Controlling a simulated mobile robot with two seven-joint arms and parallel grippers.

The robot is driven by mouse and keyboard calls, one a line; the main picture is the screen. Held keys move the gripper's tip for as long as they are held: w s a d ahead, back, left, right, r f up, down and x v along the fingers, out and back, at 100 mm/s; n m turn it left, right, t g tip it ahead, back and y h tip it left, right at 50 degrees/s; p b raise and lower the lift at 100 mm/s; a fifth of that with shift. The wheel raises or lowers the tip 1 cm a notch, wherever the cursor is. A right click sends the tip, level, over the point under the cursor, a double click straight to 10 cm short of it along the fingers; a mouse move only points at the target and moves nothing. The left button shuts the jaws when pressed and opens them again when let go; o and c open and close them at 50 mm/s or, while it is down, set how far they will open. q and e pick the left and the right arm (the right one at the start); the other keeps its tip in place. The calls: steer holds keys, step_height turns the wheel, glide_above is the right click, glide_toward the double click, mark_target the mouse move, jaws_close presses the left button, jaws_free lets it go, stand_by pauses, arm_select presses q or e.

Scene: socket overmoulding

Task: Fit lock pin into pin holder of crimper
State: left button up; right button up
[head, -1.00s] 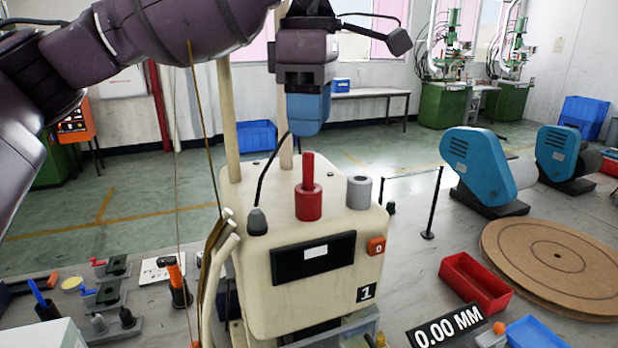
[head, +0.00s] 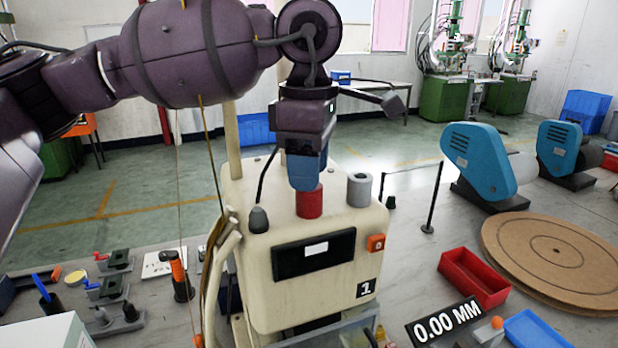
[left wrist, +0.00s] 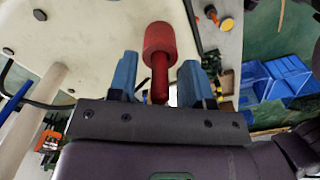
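The cream crimper (head: 340,290) stands on the bench with a dark display on its front. The red lock pin (head: 311,203) stands upright on its top; its thick red body shows below my left gripper, which hides its thin stem. A grey cylinder (head: 359,189) with a hole in its top, which looks like the pin holder, stands just right of it. My left gripper (head: 306,180) points down over the lock pin. In the left wrist view its blue fingers (left wrist: 158,85) are open either side of the red stem (left wrist: 160,83), with gaps. My right gripper is not in view.
A dark knob (head: 258,219) is on the crimper's top left, and a cable runs up behind it. Posts and pipes rise at its left side. A red tray (head: 474,278) and brown discs (head: 555,255) lie to the right.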

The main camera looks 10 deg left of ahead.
arm_select(q)
jaws_close()
steer(key=shift+r, duration=0.1)
